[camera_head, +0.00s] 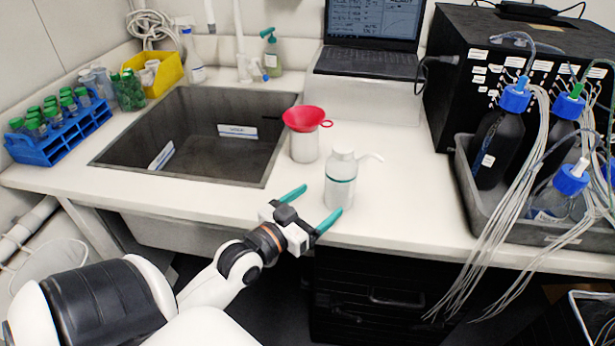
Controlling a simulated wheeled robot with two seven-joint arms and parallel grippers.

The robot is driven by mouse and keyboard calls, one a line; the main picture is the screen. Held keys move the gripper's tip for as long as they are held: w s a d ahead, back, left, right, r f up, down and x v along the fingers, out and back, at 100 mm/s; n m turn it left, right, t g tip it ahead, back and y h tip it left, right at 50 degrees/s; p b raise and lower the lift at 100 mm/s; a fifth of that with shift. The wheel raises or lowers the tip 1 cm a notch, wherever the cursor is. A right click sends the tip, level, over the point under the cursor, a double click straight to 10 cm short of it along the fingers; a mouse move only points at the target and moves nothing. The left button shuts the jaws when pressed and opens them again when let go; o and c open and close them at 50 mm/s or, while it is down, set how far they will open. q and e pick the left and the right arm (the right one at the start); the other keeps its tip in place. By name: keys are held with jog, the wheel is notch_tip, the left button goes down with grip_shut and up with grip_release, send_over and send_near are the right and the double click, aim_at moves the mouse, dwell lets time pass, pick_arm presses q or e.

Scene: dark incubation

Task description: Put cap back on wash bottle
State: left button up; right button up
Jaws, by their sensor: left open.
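A white wash bottle (340,190) stands upright on the counter near its front edge, with a dark green ring around it. A white cap (342,157) with a thin spout pointing right shows at its top; I cannot tell whether it is seated or loose. My left gripper (322,199) is open and empty, its teal fingers pointing at the bottle from the front left. The bottle does not look gripped. Just behind stands a white container (305,150) with a red funnel (304,119) on top. My right gripper is not in view.
A dark sink (200,135) lies to the left, with a blue tube rack (60,130) and yellow bin (160,73) beyond. A laptop (370,62) is behind. A grey tray (465,170) with tubed bottles stands at the right. The counter between bottle and tray is clear.

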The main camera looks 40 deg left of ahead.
pick_arm(q)
jog(key=shift+s, duration=1.1)
